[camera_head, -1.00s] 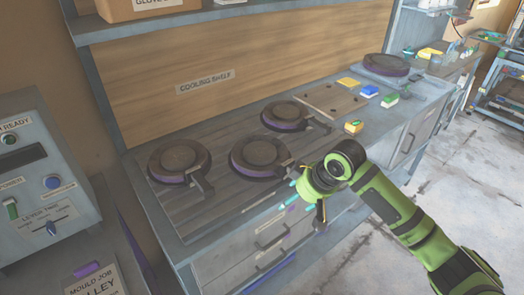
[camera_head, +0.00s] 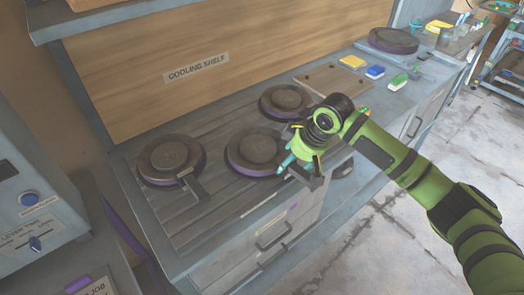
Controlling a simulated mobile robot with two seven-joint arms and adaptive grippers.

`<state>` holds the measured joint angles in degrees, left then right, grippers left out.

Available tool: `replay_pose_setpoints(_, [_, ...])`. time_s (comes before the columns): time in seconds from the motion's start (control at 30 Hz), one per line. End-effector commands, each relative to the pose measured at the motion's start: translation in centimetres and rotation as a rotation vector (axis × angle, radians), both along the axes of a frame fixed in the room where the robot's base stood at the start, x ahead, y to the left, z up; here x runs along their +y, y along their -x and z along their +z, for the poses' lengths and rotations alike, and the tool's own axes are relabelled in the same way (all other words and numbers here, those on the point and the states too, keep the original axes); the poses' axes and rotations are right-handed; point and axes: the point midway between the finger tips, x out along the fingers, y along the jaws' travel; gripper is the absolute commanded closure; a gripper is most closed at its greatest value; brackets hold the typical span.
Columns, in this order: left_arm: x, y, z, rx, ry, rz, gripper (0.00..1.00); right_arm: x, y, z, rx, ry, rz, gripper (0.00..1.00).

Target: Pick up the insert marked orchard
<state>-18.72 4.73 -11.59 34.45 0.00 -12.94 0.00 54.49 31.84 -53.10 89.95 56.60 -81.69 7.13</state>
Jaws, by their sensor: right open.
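Three dark round inserts with purple rims and stubby handles lie on the slatted shelf top: a left one (camera_head: 170,158), a middle one (camera_head: 253,150) and a back one (camera_head: 285,101). A small pale label shows by the left one's handle, but I cannot read it, so I cannot tell which is marked orchard. My right gripper (camera_head: 301,165) is open over the handle end of the middle insert and partly hides it. I cannot tell whether it touches. My left gripper is out of view.
A wooden board (camera_head: 333,78) lies behind, with a yellow block (camera_head: 352,61), a blue block (camera_head: 375,71) and a green-white block (camera_head: 398,82) nearby. Another dark disc (camera_head: 393,40) sits at the far right. A grey control box (camera_head: 28,200) stands at left.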

Motion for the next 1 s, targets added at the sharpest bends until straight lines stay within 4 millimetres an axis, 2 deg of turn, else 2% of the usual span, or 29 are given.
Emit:
replay_pose_setpoints(0.1, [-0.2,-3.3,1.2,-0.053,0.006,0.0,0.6,0.4,-0.2,-1.5,0.006,0.002,0.001,0.26])
replay_pose_setpoints(0.2, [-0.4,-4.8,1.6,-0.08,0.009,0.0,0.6,0.8,-0.7,-3.0,0.005,0.001,0.0,0.26])
replay_pose_setpoints(0.33, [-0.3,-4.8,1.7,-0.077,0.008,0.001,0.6,1.0,-1.1,-4.2,0.001,0.002,0.001,0.26])
replay_pose_setpoints(0.57, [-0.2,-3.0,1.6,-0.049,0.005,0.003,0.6,1.0,-1.1,-4.5,0.0,0.002,0.001,0.26])
replay_pose_setpoints(0.6, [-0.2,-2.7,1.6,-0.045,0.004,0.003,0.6,1.0,-1.1,-4.5,0.0,0.002,0.001,0.33])
replay_pose_setpoints(0.77, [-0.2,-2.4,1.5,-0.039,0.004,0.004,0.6,1.0,-1.1,-4.5,0.002,0.002,0.001,0.97])
replay_pose_setpoints(0.8, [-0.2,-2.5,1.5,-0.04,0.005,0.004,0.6,1.0,-1.0,-4.6,0.003,0.003,0.001,1.0])
replay_pose_setpoints(1.0, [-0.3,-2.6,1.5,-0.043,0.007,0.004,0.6,1.1,-1.1,-4.5,0.001,0.001,0.001,1.0])
